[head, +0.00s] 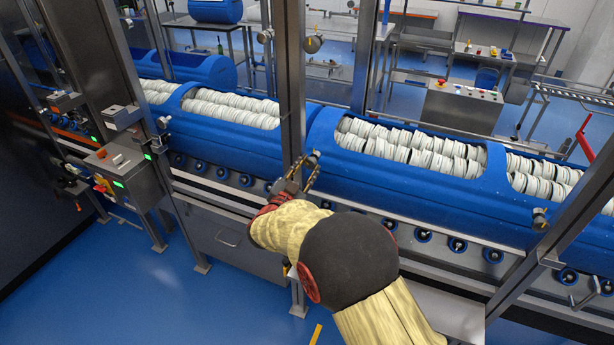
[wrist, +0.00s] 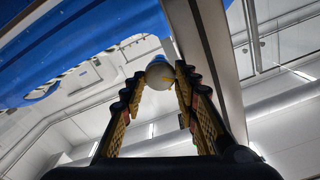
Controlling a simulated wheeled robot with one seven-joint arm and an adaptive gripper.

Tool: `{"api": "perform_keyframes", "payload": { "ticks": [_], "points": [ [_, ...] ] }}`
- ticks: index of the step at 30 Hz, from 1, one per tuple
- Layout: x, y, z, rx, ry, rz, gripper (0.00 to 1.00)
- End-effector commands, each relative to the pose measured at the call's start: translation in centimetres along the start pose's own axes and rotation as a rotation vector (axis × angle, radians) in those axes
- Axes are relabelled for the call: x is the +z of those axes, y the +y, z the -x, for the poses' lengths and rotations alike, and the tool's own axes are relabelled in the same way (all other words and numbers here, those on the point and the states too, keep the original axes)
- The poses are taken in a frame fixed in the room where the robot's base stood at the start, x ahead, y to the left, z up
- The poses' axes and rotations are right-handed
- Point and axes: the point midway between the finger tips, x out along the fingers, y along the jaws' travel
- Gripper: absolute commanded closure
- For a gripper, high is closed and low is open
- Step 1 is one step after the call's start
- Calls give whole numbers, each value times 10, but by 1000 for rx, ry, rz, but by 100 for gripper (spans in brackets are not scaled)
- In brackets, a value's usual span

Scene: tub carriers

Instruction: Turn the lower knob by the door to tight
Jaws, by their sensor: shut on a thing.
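My gripper (head: 304,172) reaches up to the slim metal post in the middle of the head view. In the wrist view my gripper (wrist: 160,74) has its two ribbed fingers closed on a rounded, pale grey knob (wrist: 159,71). The held knob sits beside the metal post (wrist: 205,50). In the head view it is small and mostly hidden by the fingers. I cannot tell how far the held knob is turned.
Blue tub carriers (head: 430,195) full of white rolls stand on a roller line behind the post. A control box (head: 122,172) is at the left. Another post with a knob (head: 540,215) stands at the right. Blue floor (head: 150,290) is clear at the lower left.

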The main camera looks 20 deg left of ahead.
Motion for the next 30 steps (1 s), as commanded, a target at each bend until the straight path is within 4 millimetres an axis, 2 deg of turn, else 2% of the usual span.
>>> {"api": "perform_keyframes", "payload": {
  "ticks": [18, 30],
  "points": [
    [5, 3, 0, -1, 1, -580, 95],
    [3, 3, 0, 0, 0, -852, 95]
  ]
}}
